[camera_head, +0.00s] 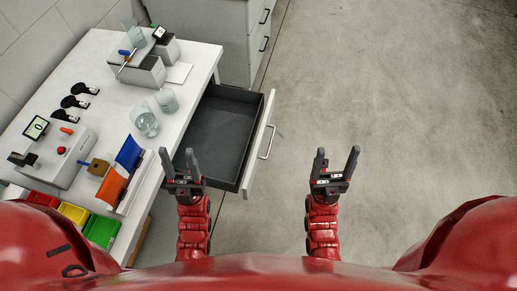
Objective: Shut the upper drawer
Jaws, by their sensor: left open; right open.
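The upper drawer (257,147) is pulled out to the right from under the white worktop. Its inside is dark grey and looks empty, and its pale front carries a bar handle (267,143). My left gripper (178,162) is open and empty at the near left corner of the drawer, in front of the worktop edge in the picture; I cannot tell whether it touches anything. My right gripper (335,163) is open and empty over the floor, to the right of the drawer front and apart from it.
The white worktop (112,108) holds glass beakers (146,122), a device with a small screen (60,150) and an orange and blue holder (122,172). Coloured bins (101,231) stand at its near end. A grey cabinet (225,35) stands behind. The floor (400,110) at right is clear.

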